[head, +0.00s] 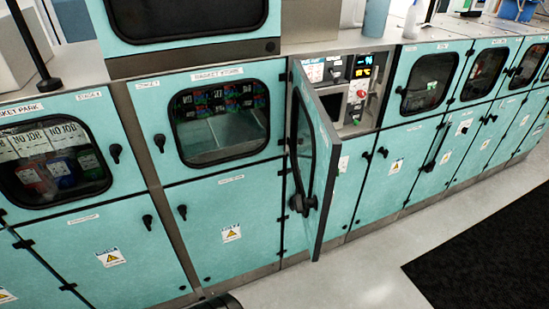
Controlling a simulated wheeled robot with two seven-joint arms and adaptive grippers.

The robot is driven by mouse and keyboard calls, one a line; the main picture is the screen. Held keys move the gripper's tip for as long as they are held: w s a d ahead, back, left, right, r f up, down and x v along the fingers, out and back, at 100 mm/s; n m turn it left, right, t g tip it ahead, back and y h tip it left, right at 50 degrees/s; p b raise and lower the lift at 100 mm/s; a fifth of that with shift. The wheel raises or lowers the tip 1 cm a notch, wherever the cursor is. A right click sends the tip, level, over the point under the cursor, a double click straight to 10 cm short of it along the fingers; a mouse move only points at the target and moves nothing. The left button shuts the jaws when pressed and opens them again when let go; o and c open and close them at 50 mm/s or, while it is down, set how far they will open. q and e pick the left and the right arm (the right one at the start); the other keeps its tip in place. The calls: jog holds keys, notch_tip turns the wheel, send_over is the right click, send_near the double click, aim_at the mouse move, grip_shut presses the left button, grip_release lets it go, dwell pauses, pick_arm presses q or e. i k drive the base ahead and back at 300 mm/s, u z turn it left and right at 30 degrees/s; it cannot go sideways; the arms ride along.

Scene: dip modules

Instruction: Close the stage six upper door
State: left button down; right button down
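One upper door (323,185) in the cabinet row stands swung out toward me, hinged at its left edge. It is teal with a dark window and a black handle (303,203) near its free edge. I cannot read a stage number on it. Behind it, the upper compartment (349,85) is exposed, with a panel, a red knob and small lit displays. The door hides the left part of that compartment. Neither of my grippers is in view.
The neighbouring upper doors, such as the one at left (219,75) and the one at right (427,84), are shut. Lower doors below are shut too. The pale floor (360,280) before the cabinets is clear. A black mat (490,255) lies at right.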

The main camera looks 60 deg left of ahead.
aim_at(323, 172)
jog(key=u, duration=1.35)
